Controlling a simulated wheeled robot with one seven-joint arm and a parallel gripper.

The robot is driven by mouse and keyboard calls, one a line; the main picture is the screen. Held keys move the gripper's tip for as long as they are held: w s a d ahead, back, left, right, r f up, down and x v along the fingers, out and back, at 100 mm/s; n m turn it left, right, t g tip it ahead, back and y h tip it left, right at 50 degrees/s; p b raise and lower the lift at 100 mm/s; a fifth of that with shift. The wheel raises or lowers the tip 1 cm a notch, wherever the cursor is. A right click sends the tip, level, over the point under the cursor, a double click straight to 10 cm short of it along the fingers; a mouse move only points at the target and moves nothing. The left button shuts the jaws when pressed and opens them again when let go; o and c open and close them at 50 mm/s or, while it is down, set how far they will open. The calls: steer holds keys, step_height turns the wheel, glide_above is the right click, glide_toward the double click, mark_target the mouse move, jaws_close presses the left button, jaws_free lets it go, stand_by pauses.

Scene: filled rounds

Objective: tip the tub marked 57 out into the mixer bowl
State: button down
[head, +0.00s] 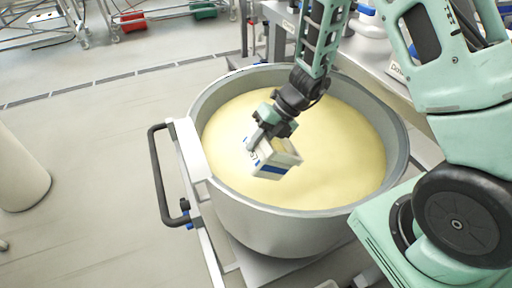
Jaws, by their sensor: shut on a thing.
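In the head view a large grey mixer bowl (290,222) holds a pale yellow mass that fills much of it. My gripper (268,138) is over the bowl, pointing down, and is shut on a small white tub (272,160) with a blue band. The tub is tilted, and its marking is too small to read surely. Some pale yellow content shows at its top. The tub hangs above the yellow mass; I cannot tell how far above. No stream of content from the tub is visible.
A dark handle (158,175) on a white frame stands left of the bowl. A pale cylinder (18,170) stands at the far left. A counter (375,65) is behind the bowl at the right. Racks with red (131,20) and green (202,10) bins stand far back.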

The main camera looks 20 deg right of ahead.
steer(key=shift+d+r+y+b, duration=0.3)
steer(key=shift+d+y+b, duration=0.2)
steer(key=shift+y+b, duration=0.3)
steer(key=shift+d+r+y+b, duration=0.3)
steer(key=shift+d+y+b, duration=0.15)
steer(key=shift+y+b, duration=0.3)
steer(key=shift+d+r+y, duration=0.25)
steer(key=shift+d+y, duration=0.75)
steer(key=shift+y, duration=0.2)
steer(key=shift+d+r+y, duration=0.25)
steer(key=shift+d+y, duration=0.75)
steer(key=shift+y, duration=0.15)
steer(key=shift+s, duration=0.1)
stand_by(2.8)
